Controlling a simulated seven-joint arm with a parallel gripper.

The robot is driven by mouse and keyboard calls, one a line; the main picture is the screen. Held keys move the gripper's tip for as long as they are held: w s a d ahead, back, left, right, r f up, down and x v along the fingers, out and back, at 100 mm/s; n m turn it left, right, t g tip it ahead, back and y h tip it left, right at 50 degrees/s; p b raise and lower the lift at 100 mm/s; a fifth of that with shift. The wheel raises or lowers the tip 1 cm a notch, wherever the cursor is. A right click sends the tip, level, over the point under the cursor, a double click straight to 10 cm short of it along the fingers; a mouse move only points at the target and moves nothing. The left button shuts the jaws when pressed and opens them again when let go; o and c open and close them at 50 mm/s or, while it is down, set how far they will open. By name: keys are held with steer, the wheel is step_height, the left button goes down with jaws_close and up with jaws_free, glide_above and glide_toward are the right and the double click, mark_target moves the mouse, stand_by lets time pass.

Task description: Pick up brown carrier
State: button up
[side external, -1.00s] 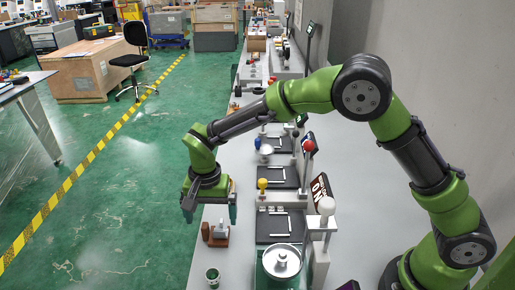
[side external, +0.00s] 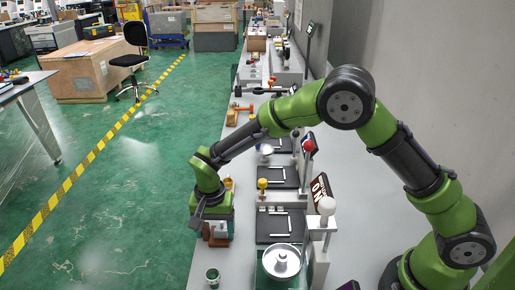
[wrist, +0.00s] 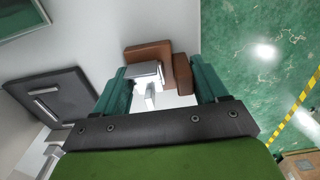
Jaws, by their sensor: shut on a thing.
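The brown carrier (side external: 217,240) stands on the grey bench near its left edge, with a pale grey metal piece (side external: 220,228) on it. In the wrist view the carrier (wrist: 148,51) shows as brown blocks around the grey piece. My gripper (side external: 217,228) is down over the carrier, its teal fingers on either side. In the wrist view the gripper (wrist: 162,92) is shut on the carrier, which lies between the fingers. The contact faces are partly hidden.
A small green cup (side external: 212,276) stands in front of the carrier. A round metal dish (side external: 281,262) and black trays (side external: 279,228) line the bench to the right. A yellow pot (side external: 228,184) stands behind my gripper.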

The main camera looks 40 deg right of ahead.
steer(key=shift+c, duration=1.3)
steer(key=shift+r, duration=0.15)
